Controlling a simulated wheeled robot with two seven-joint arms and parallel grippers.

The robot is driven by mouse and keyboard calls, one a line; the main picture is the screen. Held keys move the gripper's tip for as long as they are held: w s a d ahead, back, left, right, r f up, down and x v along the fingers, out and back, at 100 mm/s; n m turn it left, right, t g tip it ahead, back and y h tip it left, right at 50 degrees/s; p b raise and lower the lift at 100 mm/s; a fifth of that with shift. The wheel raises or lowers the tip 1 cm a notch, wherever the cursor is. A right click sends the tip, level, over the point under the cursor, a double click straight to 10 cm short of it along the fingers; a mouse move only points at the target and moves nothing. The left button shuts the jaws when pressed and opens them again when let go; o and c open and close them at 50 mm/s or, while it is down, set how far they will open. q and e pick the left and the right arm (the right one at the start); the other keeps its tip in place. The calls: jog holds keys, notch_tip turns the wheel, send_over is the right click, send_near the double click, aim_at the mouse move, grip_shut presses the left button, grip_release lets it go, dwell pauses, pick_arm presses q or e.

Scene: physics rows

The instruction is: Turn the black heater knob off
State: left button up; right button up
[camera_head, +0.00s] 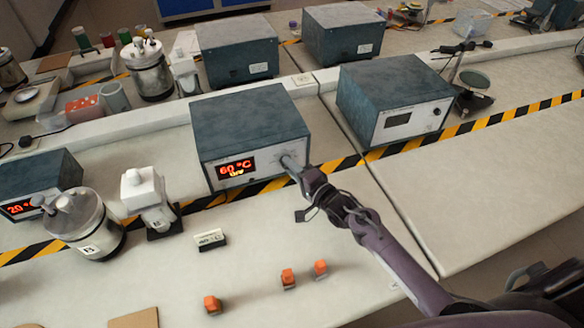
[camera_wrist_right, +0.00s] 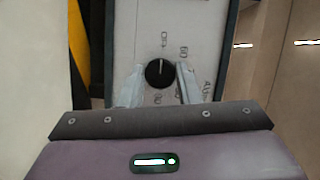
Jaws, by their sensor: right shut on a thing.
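The heater is a box with a blue-grey casing (camera_head: 247,118) in the middle of the head view. My right gripper (camera_head: 290,163) is at the right of the heater's front. Its two pale fingers stand on either side of the knob and are shut on it. In the head view the gripper hides the knob. My left gripper is not in view.
A similar box (camera_head: 395,97) with a blank display stands to the right. A white bottle (camera_head: 146,196) and a metal vessel (camera_head: 86,222) stand at left. Small orange blocks (camera_head: 288,278) and a small label stand (camera_head: 210,239) are in front. Striped tape crosses the bench.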

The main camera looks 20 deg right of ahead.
jog(key=shift+f, duration=0.1)
jog(key=o, duration=1)
jog(key=b+v, duration=0.1)
jog(key=v, duration=0.7)
